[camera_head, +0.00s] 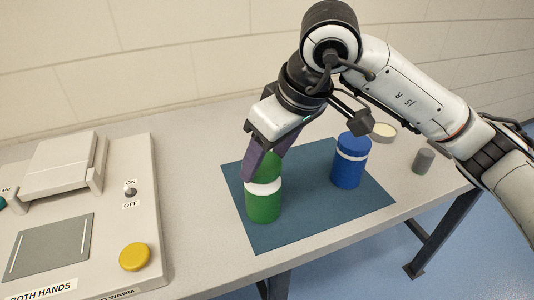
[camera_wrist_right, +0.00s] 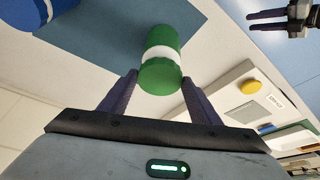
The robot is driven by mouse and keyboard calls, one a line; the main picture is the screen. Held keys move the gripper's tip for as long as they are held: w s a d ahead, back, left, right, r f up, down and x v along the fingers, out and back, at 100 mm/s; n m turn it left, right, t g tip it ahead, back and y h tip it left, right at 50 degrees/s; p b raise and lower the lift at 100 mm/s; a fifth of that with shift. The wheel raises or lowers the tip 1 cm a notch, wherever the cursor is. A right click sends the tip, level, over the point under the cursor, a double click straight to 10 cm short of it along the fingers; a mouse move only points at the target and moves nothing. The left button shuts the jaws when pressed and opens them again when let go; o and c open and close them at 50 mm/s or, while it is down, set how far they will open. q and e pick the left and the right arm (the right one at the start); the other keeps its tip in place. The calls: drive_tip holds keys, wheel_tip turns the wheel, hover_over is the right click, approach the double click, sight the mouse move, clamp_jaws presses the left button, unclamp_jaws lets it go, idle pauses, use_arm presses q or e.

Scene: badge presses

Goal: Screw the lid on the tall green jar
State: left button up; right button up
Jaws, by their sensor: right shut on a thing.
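The tall green jar (camera_head: 264,207) stands upright on the blue mat (camera_head: 285,228), with a white band around its upper part. A green lid (camera_head: 268,164) sits above the band, in line with the jar. My right gripper (camera_head: 262,163) reaches down from above and is shut on the lid. In the right wrist view the lid (camera_wrist_right: 160,78) is between the two purple fingers (camera_wrist_right: 158,88). Whether the lid is threaded on tight cannot be told. My left gripper (camera_wrist_right: 266,21) shows small at the top right of the right wrist view, its fingers apart and empty.
A blue jar (camera_head: 348,170) with a white band stands on the mat to the right. A badge press (camera_head: 85,220) with a yellow button (camera_head: 135,257) fills the left of the table.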

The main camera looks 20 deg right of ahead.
idle(0.3)
drive_tip(key=shift+s, duration=0.1)
idle(0.4)
drive_tip(key=shift+f+b, duration=0.85)
drive_tip(key=shift+b, duration=0.75)
idle(1.1)
drive_tip(key=o, duration=1.1)
drive_tip(key=shift+r, duration=0.15)
